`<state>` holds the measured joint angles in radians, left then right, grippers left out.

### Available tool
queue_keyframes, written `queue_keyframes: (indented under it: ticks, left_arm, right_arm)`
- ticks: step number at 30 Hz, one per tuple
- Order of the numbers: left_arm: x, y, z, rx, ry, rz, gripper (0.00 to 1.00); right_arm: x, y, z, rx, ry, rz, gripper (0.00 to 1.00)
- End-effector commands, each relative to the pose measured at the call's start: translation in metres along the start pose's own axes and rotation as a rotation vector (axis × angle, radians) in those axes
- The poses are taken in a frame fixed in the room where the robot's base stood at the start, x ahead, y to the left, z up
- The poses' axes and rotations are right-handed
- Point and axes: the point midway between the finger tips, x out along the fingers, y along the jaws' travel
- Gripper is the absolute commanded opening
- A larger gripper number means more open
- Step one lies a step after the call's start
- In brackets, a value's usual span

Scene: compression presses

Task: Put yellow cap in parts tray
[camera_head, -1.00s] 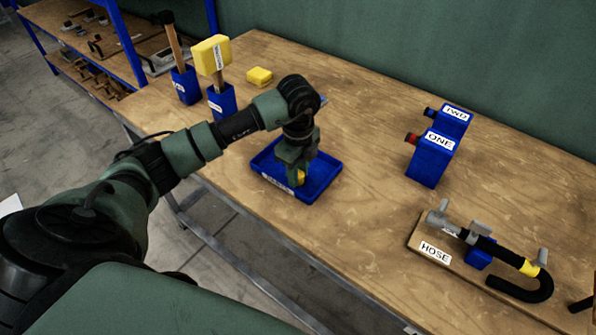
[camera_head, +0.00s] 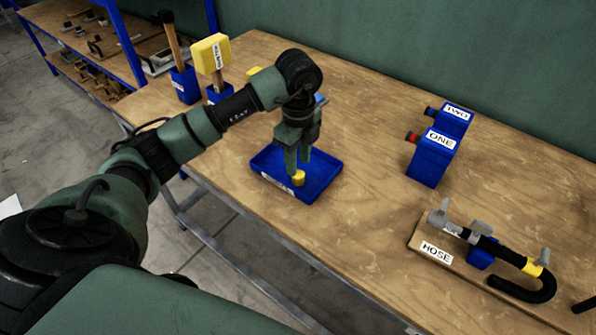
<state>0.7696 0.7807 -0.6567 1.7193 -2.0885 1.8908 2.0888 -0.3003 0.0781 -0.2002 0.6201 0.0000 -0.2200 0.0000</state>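The yellow cap (camera_head: 298,178) sits in the blue parts tray (camera_head: 325,180), toward its front. My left gripper (camera_head: 297,168) is over the tray, pointing down, with its fingers apart. The fingertips are just above and behind the cap, and I see no grip on it. Whether a finger still touches the cap is hard to tell. My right gripper is not in view.
Blue blocks labelled ONE (camera_head: 432,157) and TWO (camera_head: 458,117) stand to the right. A board labelled HOSE (camera_head: 424,238) holds a clamped black hose at the front right. Mallets in blue holders (camera_head: 185,86) stand at the back left. The table between is clear.

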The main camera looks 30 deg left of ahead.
Motion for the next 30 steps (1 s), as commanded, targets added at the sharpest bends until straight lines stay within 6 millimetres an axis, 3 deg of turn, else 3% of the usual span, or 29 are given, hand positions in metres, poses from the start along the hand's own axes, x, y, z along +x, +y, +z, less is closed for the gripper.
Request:
queue_keyframes:
  ticks: [3, 10, 30]
  left_arm:
    - [-0.026, -0.001, 0.000, 0.001, -0.001, -0.005, 0.37]
    - [-0.065, -0.001, 0.001, 0.000, -0.002, -0.003, 0.37]
    - [-0.072, 0.000, 0.000, 0.000, 0.000, 0.001, 0.37]
  right_arm:
    - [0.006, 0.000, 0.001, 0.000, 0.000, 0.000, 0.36]
    - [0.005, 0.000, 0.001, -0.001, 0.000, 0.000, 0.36]
    - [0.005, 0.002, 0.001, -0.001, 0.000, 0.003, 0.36]
